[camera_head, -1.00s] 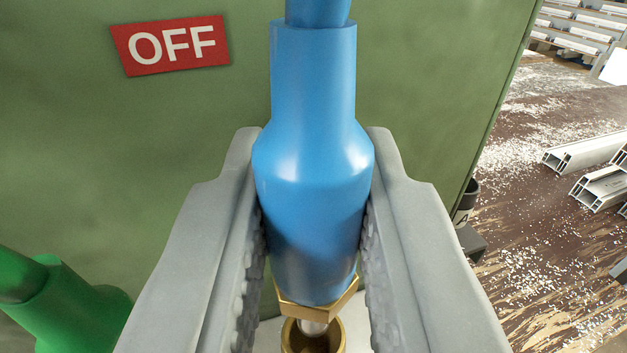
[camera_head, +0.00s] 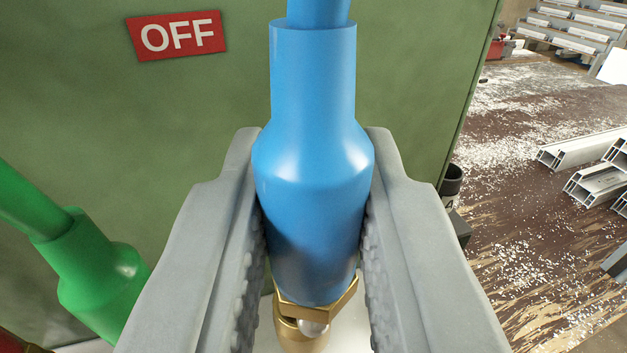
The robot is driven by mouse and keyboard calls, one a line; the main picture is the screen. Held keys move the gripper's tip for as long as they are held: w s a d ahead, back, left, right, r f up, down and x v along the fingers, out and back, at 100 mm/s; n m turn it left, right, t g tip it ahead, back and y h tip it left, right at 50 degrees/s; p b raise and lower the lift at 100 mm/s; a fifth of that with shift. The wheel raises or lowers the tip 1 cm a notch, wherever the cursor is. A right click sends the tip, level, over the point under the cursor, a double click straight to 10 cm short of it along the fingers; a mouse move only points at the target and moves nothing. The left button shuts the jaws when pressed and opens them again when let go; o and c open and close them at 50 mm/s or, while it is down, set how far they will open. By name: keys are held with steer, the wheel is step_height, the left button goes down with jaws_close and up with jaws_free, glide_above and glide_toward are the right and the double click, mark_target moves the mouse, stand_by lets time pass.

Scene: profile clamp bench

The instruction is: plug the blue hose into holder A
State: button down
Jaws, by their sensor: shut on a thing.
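My gripper (camera_head: 313,160) is shut on the blue hose (camera_head: 312,185), its two grey fingers on either side of the wide part. A brass fitting (camera_head: 300,342) sits just below and behind the tip. I cannot tell whether tip and fitting touch. Holder A (camera_head: 452,180), a dark cup with a partly hidden "A" label, is at the right edge of the green cabinet, partly behind my right finger.
A green hose (camera_head: 95,275) stands at the lower left. The green cabinet (camera_head: 400,70) with a red OFF sign (camera_head: 177,35) fills the back. Right of it, the worn brown bench (camera_head: 530,150) carries white chips and pale profiles (camera_head: 600,185).

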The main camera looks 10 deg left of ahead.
steer(key=s+d, duration=0.3)
steer(key=s, duration=0.2)
steer(key=shift+s, duration=0.25)
stand_by(0.9)
steer(key=shift+w+d, duration=0.1)
steer(key=shift+d, duration=0.05)
steer(key=w+d, duration=0.6)
steer(key=d, duration=0.5)
steer(key=shift+w+d+f, duration=0.3)
steer(key=shift+f, duration=0.05)
stand_by(1.7)
steer(key=shift+w+a, duration=0.1)
steer(key=w+a, duration=0.7)
steer(key=w, duration=0.5)
steer(key=shift+w, duration=0.15)
stand_by(2.5)
